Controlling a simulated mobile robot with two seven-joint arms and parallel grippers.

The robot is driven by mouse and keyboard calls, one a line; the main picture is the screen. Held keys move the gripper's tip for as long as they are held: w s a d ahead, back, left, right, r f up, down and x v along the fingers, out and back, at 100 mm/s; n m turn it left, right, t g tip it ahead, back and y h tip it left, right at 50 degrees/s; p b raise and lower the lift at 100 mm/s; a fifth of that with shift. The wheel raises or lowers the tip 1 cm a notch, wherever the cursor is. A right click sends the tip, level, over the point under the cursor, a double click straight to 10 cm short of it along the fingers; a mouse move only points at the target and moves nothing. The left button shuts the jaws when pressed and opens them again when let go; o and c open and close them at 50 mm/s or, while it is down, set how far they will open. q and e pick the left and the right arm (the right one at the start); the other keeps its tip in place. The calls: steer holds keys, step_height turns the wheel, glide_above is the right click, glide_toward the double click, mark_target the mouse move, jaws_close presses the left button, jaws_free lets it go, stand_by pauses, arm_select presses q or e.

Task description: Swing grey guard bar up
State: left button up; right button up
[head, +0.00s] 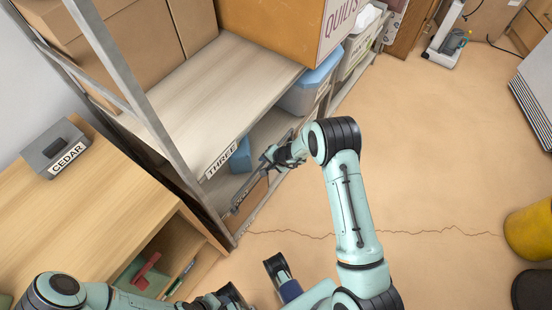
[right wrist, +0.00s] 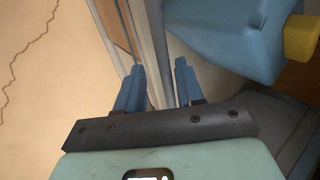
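The grey guard bar (head: 246,191) runs along the open front of the shelf bay below the board labelled THREE, low down near the post. My right gripper (head: 270,156) is at the bar, reaching in from the right. In the right wrist view a grey bar (right wrist: 156,45) passes between the two blue fingers of my right gripper (right wrist: 158,78). The fingers are apart, one on each side of it, and I cannot tell if either touches it. My left arm lies along the bottom left of the head view; its gripper does not show clearly.
The THREE shelf board (head: 205,95) is above the bar. A blue object (head: 240,156) sits behind the bar; a blue item with a yellow part (right wrist: 250,35) is close to the right finger. A wooden bench (head: 85,215) with a CEDAR box is at left.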

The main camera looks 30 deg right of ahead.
steer(key=v, duration=1.1)
steer(key=shift+p, duration=0.4)
steer(key=shift+f, duration=0.15)
steer(key=s+a+f+n+g+p, duration=0.2)
steer(key=s+a+f+g+p, duration=0.1)
steer(key=s, duration=0.6)
steer(key=s+a+f+n+g+p, duration=0.2)
steer(key=s+a+f+g+p, duration=0.15)
steer(key=s, duration=0.55)
steer(key=s+a+r+n+y+p, duration=0.1)
steer(key=s+a+n+p, duration=0.3)
steer(key=s+a, duration=0.5)
steer(key=shift+s+a+r+n+p, duration=0.35)
steer(key=shift+s+r+n, duration=0.15)
steer(key=shift+r+n, duration=0.3)
